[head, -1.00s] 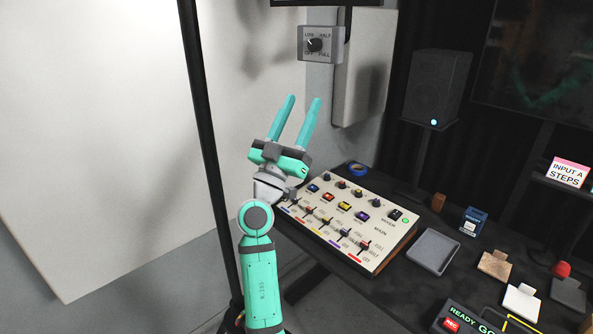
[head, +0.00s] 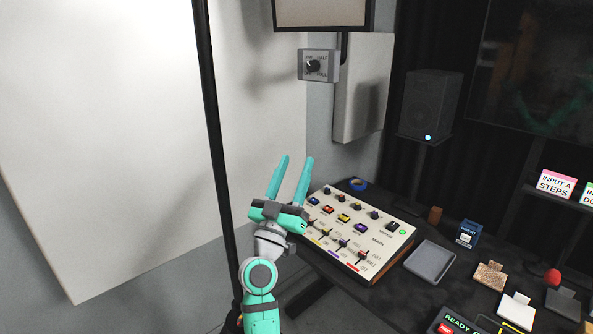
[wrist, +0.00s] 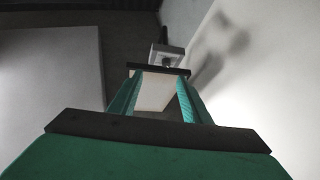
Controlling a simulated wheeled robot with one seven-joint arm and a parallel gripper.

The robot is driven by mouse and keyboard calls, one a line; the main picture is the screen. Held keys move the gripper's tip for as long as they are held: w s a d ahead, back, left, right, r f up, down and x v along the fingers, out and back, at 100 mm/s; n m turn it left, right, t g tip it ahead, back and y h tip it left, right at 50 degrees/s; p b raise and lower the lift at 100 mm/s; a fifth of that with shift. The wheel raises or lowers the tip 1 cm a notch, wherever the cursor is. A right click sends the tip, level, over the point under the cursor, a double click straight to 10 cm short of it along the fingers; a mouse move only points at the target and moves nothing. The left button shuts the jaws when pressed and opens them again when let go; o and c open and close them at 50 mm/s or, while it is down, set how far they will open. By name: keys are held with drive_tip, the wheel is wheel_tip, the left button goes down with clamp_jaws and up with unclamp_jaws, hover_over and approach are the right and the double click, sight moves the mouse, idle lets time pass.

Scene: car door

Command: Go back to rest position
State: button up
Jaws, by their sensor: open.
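My gripper (head: 293,178) is open and empty in the head view, its two teal fingers pointing up in front of the grey wall. It is to the left of the mixing panel (head: 352,228) and apart from it. In the wrist view my gripper (wrist: 158,95) shows both fingers spread, with nothing between them but the background. The grey dial box (head: 318,66) on the wall is above the fingertips in the head view and apart from them.
A dark stand pole (head: 214,150) rises close to the left of my arm. The dark desk (head: 400,300) holds the panel, a blue tape roll (head: 358,184), a grey tray (head: 430,262) and small blocks. A speaker (head: 430,103) stands behind. A framed panel (head: 322,14) hangs above.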

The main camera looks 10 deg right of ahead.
drive_tip(key=s+a+f+n+y, duration=0.2)
drive_tip(key=f+y, duration=0.1)
drive_tip(key=f, duration=0.7)
drive_tip(key=s+a+f+n+y, duration=0.1)
drive_tip(key=s+f+n+y, duration=0.15)
drive_tip(key=f, duration=0.75)
drive_tip(key=s+a+f+n+g+y, duration=0.1)
drive_tip(key=s+a+f+y, duration=0.15)
drive_tip(key=s+f, duration=0.55)
drive_tip(key=s+a+f+n+g+y, duration=0.1)
drive_tip(key=s+f+y, duration=0.2)
drive_tip(key=s+f, duration=0.45)
drive_tip(key=s+a+f+g+y, duration=0.1)
drive_tip(key=s+a+f, duration=0.1)
drive_tip(key=s+f, duration=0.45)
drive_tip(key=s+a+f+g+y, duration=0.1)
drive_tip(key=s+f, duration=0.2)
drive_tip(key=s, duration=0.6)
drive_tip(key=s+r+m+g, duration=0.2)
drive_tip(key=s, duration=1.6)
drive_tip(key=shift+s+a+g, duration=0.15)
drive_tip(key=shift+s+g, duration=0.15)
drive_tip(key=shift+s, duration=0.1)
drive_tip(key=shift+r, duration=0.1)
drive_tip(key=shift+c, duration=1.6)
